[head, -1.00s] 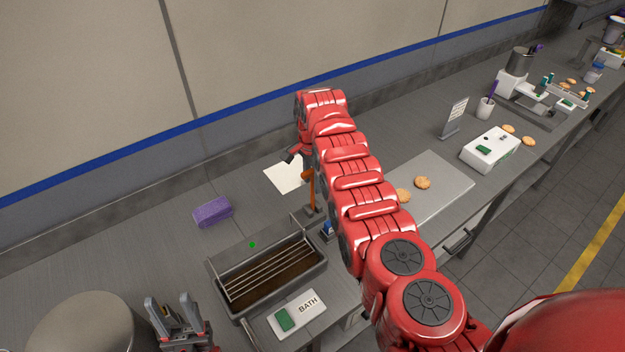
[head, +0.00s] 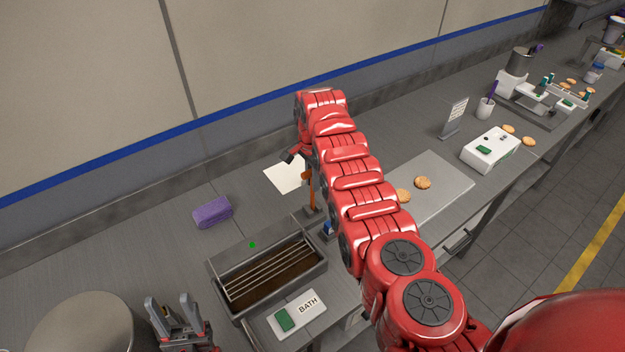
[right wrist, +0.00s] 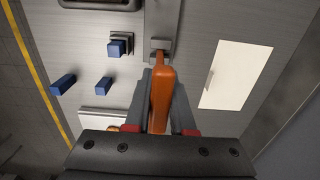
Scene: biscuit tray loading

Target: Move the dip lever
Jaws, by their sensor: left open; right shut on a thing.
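The orange dip lever (head: 312,190) stands upright at the far right end of the bath (head: 268,272), a dark basin with a wire rack in it. In the right wrist view the lever (right wrist: 161,92) runs up between the fingers of my right gripper (right wrist: 160,105), which is shut on it. In the head view my right arm hides most of that gripper. My left gripper (head: 176,308) is open and empty, at the lower left beside the bath.
A BATH sign (head: 297,313) with a green patch lies in front of the bath. A purple block (head: 212,212) and white paper (head: 284,175) lie behind. Biscuits (head: 422,182) lie on a grey board (head: 452,186) to the right. Blue blocks (right wrist: 104,85) show in the wrist view.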

